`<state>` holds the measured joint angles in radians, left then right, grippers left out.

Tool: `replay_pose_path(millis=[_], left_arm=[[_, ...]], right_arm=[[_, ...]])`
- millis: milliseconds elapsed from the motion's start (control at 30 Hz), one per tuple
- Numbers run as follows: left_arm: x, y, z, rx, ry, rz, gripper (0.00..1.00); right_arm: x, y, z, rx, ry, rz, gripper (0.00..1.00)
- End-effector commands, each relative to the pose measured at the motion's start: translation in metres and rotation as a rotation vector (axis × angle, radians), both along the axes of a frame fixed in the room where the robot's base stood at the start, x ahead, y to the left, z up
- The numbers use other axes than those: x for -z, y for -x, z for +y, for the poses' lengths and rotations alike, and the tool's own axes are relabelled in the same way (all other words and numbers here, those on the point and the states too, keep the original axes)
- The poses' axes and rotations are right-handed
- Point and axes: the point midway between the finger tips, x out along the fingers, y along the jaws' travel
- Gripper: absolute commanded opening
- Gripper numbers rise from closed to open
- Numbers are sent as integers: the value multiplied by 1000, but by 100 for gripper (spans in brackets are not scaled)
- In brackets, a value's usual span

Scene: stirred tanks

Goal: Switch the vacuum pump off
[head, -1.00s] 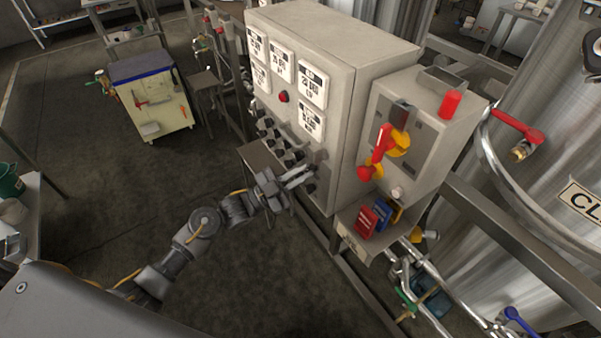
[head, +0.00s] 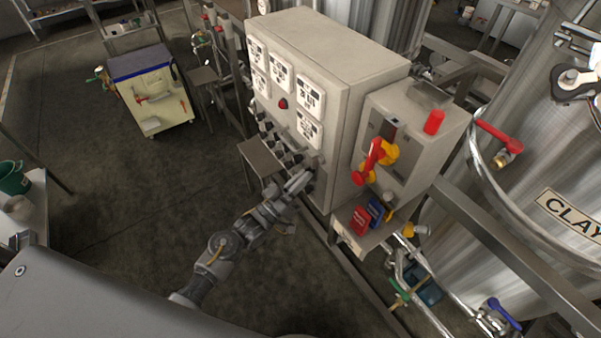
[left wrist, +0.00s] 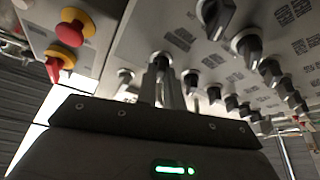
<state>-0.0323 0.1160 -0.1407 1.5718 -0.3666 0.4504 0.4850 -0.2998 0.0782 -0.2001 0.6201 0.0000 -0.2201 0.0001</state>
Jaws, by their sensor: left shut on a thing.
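The grey control cabinet (head: 345,55) carries several black selector knobs (head: 272,138) on the lower part of its front panel. My left gripper (head: 303,180) reaches in from the left to the lower right end of these knobs. In the left wrist view the fingers (left wrist: 161,82) point at the panel and are shut on a selector knob (left wrist: 160,59), which they partly hide. Other black knobs (left wrist: 247,45) stand close around it. The labels are too blurred to read, so I cannot tell which knob is the vacuum pump's. My right gripper is not in view.
A smaller grey box (head: 418,120) with a red and yellow handle (head: 372,160) adjoins the cabinet. Red and blue padlock-like items (head: 361,219) sit on a shelf below. A steel tank (head: 530,150) stands at right, a cart (head: 150,95) at back left. The floor between is clear.

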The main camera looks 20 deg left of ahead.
Motion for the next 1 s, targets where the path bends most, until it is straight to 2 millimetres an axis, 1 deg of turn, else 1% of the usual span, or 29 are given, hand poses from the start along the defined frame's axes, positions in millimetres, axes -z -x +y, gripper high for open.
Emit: replay_pose_path(millis=[33,300,900,933,1000], left_arm=[[-4,0,0,-2,23,15,0],[-3,0,-1,-1,108,86,0],[-2,0,-1,-1,136,108,0],[-2,0,-1,-1,136,108,12],[-2,0,-1,-1,135,108,21]], right_arm=[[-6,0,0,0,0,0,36],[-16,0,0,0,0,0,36],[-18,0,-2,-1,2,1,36],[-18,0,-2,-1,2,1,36],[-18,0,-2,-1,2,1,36]])
